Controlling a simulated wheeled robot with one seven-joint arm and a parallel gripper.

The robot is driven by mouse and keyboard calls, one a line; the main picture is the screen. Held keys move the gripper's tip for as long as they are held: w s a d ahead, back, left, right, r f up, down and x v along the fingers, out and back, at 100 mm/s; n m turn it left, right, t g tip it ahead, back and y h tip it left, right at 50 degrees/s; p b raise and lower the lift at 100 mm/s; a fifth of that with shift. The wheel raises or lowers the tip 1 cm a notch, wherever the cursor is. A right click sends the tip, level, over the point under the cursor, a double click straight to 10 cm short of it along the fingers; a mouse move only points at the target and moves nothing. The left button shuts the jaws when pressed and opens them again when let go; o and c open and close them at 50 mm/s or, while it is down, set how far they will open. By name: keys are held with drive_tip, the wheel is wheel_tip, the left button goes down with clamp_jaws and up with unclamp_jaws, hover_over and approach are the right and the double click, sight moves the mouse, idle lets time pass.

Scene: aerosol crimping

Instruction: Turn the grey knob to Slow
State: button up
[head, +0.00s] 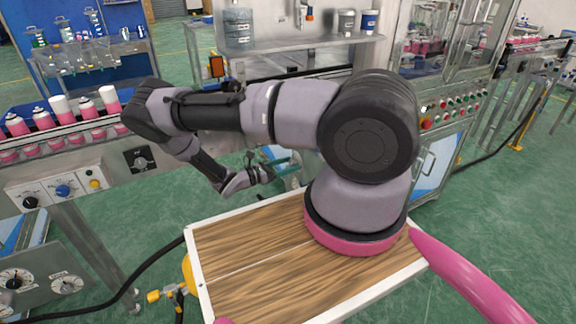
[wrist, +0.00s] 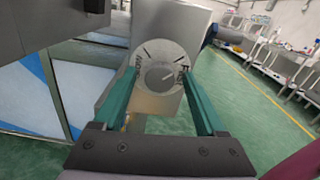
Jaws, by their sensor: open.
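The grey knob (wrist: 160,77) sits in the middle of a round pale dial (wrist: 146,54) in the wrist view. The dial has dark tick marks and a word on its left and right sides, partly covered and hard to read. A short white line on the knob points to the right, slightly up. My gripper (wrist: 157,80) is open, with one green finger on each side of the knob; I cannot tell whether they touch it. In the head view my gripper (head: 276,165) is beyond the wooden top, and I cannot make out this knob there.
The dial is on a grey box (wrist: 185,25). In the head view, a conveyor with pink-and-white cans (head: 65,112) and a panel with a blue knob (head: 62,190) stand at left. A machine with a button panel (head: 450,108) stands at right.

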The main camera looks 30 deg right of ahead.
clamp_jaws()
drive_tip(key=n, duration=0.4)
drive_tip(key=shift+n, duration=0.3)
drive_tip(key=n, duration=0.4)
drive_tip(key=shift+n, duration=0.3)
drive_tip(key=n, duration=0.4)
drive_tip(key=shift+a+n, duration=0.1)
drive_tip(key=shift+n, duration=2.3)
